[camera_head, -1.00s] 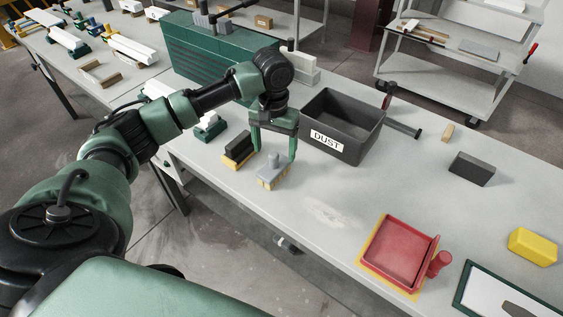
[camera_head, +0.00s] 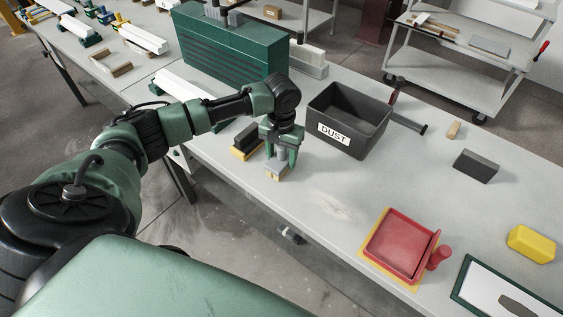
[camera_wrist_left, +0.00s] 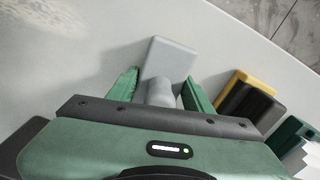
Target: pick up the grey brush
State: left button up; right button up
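The grey brush (camera_head: 277,168) lies on the table left of the dust bin, with a light grey block, a tan lower edge and a grey handle. It also shows in the left wrist view (camera_wrist_left: 172,60). My left gripper (camera_head: 281,160) points down over it, its green fingers on either side of the handle. In the left wrist view the left gripper (camera_wrist_left: 163,92) is open, with gaps beside the handle. My right gripper is not in view.
A black brush with a yellow edge (camera_head: 247,140) lies close beside the left gripper. The dark DUST bin (camera_head: 348,122) stands to the right. A red dustpan (camera_head: 399,247) lies nearer the front edge. The table between them is clear.

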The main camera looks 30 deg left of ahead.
pick_arm(q)
jog(key=c, duration=0.4)
grip_shut()
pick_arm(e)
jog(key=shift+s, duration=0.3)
pick_arm(q)
jog(key=shift+r, duration=0.1)
